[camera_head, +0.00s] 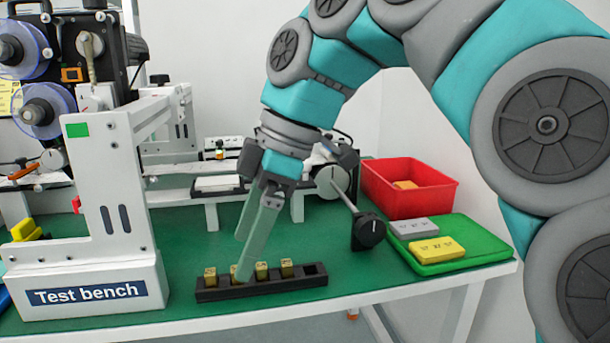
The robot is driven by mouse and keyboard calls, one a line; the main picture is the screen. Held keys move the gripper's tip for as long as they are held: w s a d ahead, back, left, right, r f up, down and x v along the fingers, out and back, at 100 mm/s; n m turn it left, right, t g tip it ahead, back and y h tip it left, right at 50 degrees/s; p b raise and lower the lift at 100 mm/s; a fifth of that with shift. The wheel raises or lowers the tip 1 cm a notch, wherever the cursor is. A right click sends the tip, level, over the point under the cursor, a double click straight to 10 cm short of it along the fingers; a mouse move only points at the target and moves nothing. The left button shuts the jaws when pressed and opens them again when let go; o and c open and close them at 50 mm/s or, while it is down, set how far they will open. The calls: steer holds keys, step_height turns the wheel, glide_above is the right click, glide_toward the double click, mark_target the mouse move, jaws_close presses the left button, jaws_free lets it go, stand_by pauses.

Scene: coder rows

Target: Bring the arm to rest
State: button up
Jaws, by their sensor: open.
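My arm comes in from the upper right and reaches down to the table. My gripper (243,275) points down at a black slotted rack (300,284) near the table's front edge. Its fingers are open but overlap from this side, and their tips appear at one of the brass-coloured blocks (261,270) in the rack. The fingers partly hide that block, left of the rack's middle. I cannot tell if they touch it. Several such blocks stand upright in the rack, and its rightmost slot (311,269) looks empty.
A white test bench machine (95,285) stands at the left. A black knob on a rod (368,232) is right of the gripper. A green tray (485,244) with grey (414,228) and yellow (437,248) blocks and a red bin (405,200) are at the right.

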steer(key=s+d+f+m+h, duration=0.1)
steer(key=s+d+f+m, duration=0.4)
steer(key=f, duration=0.5)
steer(key=s+d+f+m+h, duration=0.2)
steer(key=s+d+f+m, duration=0.4)
steer(key=d+f+m, duration=0.2)
steer(key=s+d+f+m+h, duration=0.1)
steer(key=s+d+f+m, duration=0.4)
steer(key=d+f+m, duration=0.2)
step_height(320, 180, down, 5)
steer(key=shift+s+d+r+g, duration=0.25)
steer(key=shift+d+g, duration=0.15)
steer(key=shift+d, duration=0.6)
steer(key=shift+c, duration=0.3)
